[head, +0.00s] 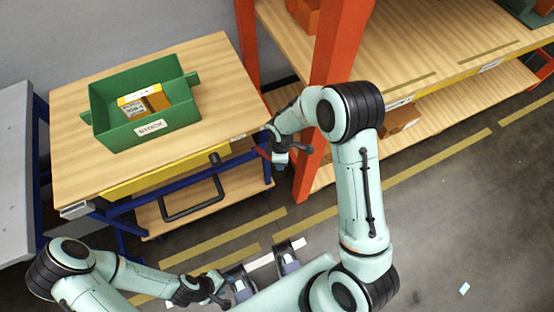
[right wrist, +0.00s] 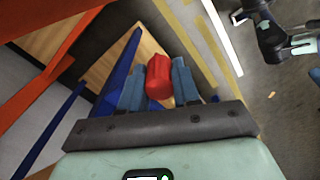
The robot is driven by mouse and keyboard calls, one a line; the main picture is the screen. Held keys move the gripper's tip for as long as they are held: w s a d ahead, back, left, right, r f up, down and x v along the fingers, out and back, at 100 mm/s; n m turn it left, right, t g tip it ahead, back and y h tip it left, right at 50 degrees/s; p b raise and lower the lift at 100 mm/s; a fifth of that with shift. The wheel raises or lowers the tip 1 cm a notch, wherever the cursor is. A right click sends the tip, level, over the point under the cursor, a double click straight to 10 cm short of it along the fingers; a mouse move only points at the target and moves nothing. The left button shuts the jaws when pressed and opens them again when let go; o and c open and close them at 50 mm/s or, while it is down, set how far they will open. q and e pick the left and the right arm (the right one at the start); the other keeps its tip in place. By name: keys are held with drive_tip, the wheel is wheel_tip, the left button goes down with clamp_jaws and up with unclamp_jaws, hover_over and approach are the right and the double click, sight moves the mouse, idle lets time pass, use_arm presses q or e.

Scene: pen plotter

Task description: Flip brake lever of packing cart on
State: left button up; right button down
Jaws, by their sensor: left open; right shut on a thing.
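The packing cart (head: 210,62) has a wooden top, a yellow front band and a blue frame. Its red brake lever (head: 262,150) shows as a small red piece at the cart's right front corner, partly hidden by my right gripper (head: 284,150). In the right wrist view, the red lever (right wrist: 158,77) sits between the two blue fingers of my right gripper (right wrist: 158,86), which is shut on it. The lever's pivot is hidden. My left gripper (head: 217,288) is open and empty, low over the floor in front of the cart.
A green bin (head: 107,107) holding a yellow box (head: 150,101) stands on the cart. A black handle (head: 193,213) juts from the cart's front. An orange rack post (head: 338,50) stands close behind my right arm. Open floor (head: 455,215) lies at the right.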

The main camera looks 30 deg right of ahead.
drive_tip(key=shift+d, duration=0.15)
drive_tip(key=c, duration=0.8)
unclamp_jaws()
drive_tip(key=shift+r, duration=0.1)
wheel_tip(320, 180, up, 13)
drive_tip(key=p, duration=0.1)
drive_tip(key=shift+r, duration=0.1)
